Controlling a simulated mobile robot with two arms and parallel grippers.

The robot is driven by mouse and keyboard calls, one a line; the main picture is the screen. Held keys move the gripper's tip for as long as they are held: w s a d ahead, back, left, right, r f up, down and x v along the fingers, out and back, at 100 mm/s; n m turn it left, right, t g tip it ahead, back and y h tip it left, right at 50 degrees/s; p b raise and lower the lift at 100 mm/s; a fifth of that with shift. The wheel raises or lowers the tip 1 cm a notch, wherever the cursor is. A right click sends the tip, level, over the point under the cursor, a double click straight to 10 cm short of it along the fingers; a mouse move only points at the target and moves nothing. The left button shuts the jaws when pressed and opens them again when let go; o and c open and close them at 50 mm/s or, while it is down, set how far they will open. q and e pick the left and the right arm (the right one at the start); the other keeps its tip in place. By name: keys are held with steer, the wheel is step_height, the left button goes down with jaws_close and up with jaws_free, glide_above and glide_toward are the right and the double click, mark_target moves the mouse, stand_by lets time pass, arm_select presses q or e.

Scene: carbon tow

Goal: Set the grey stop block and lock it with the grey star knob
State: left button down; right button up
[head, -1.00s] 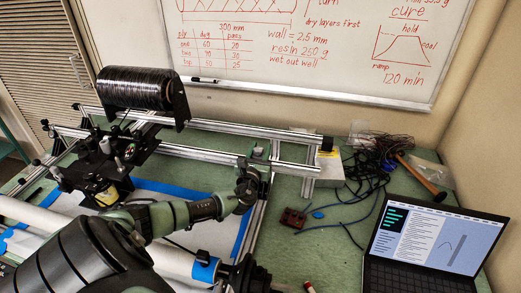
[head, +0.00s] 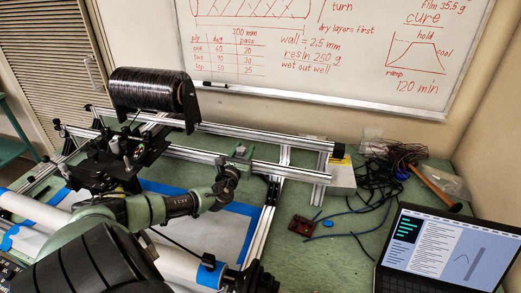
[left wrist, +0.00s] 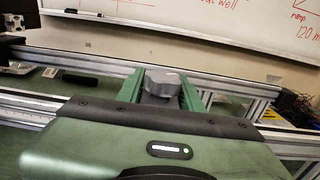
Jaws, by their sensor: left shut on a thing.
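The grey stop block (head: 240,151) sits at the front aluminium rail (head: 205,156) of the winding frame in the head view. My left gripper (head: 236,161) reaches it from the front. In the left wrist view, the two green fingers (left wrist: 160,92) are closed on either side of a grey, rounded piece (left wrist: 161,80), which I take to be the stop block. The grey star knob cannot be told apart from the block here. My right gripper is not in view.
A carriage (head: 115,160) stands left on the rails under a black tow spool (head: 153,95). A white tube (head: 175,262) lies in front.

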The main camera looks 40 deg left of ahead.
arm_select(q)
steer(key=shift+s+a, duration=0.25)
steer(key=shift+a, duration=0.2)
steer(key=c, duration=0.9)
jaws_free()
steer(key=shift+v, duration=3.85)
